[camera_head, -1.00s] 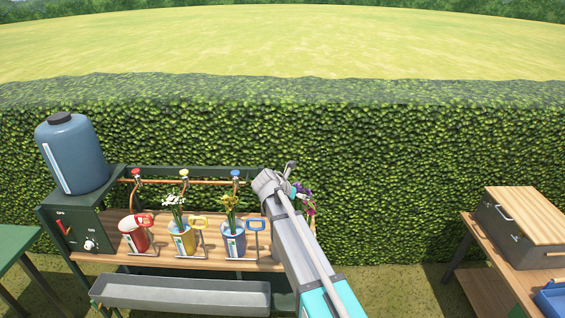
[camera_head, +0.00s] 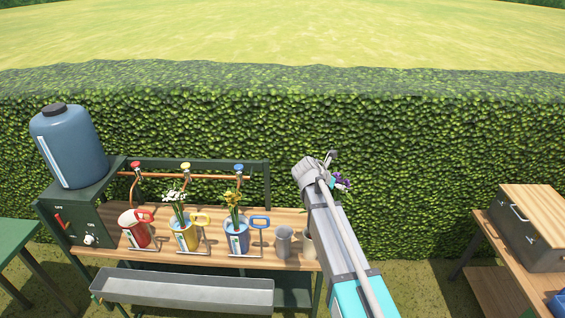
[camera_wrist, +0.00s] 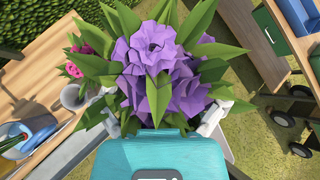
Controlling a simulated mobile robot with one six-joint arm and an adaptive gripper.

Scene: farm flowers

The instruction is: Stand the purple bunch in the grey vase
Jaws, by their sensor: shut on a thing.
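The purple bunch (camera_wrist: 155,65), with broad green leaves, fills the middle of the wrist view. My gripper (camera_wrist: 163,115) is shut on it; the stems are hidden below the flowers. In the head view my gripper (camera_head: 328,160) is above the bench's right end, and a little of the purple bunch (camera_head: 341,182) shows behind it. The grey vase (camera_head: 284,242) stands upright on the bench, left of my arm and apart from the bunch. A pale vessel (camera_wrist: 73,97) shows left of the bunch in the wrist view; I cannot tell which vase it is.
A cream vase (camera_head: 308,245) stands beside the grey one, partly behind my arm. Blue (camera_head: 237,237), yellow (camera_head: 185,234) and red (camera_head: 136,230) watering cans stand farther left. Pink flowers (camera_wrist: 75,70) show near the pale vessel. A table with a box (camera_head: 530,230) is at right.

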